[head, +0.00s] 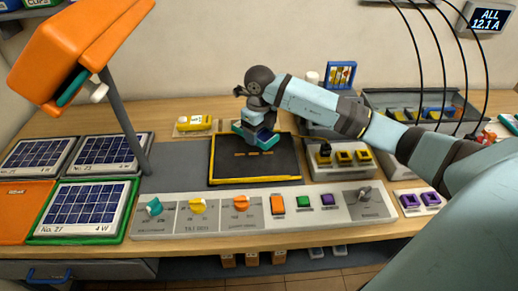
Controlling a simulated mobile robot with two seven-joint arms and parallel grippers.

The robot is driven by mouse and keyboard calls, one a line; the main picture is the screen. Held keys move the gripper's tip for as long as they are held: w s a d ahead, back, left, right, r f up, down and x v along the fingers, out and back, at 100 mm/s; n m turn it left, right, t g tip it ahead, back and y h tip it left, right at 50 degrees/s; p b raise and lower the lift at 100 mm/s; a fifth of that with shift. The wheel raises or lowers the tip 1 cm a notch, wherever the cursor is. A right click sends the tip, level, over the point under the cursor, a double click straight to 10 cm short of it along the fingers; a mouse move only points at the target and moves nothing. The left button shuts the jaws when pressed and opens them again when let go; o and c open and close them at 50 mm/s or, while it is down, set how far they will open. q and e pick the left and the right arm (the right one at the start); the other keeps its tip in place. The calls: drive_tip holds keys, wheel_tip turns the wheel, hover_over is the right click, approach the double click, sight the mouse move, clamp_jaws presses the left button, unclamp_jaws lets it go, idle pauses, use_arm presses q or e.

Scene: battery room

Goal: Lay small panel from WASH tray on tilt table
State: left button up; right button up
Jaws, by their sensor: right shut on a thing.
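The tilt table (284,178) seems to be the black plate with a yellow edge in the middle of the bench. My right gripper (256,140) is over the far part of this plate, pointing down. It is shut on a small dark thing, likely the small panel, mostly hidden by the teal fingers. I cannot tell whether this thing touches the plate. An empty orange tray (22,212) lies at the far left; its label is too small to read, so I cannot tell which tray is WASH. My left gripper is out of view.
A green tray (128,231) holds a solar panel (84,204) marked 4 W. Two more panels (112,150) lie behind. A control strip (220,213) with knobs and switches runs along the front. An orange lamp (75,45) on a grey post overhangs the left.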

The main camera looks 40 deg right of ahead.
sight(259, 157)
wheel_tip(259, 157, down, 3)
drive_tip(key=shift+f, duration=2.3)
drive_tip(key=shift+f, duration=0.1)
drive_tip(key=o, duration=1)
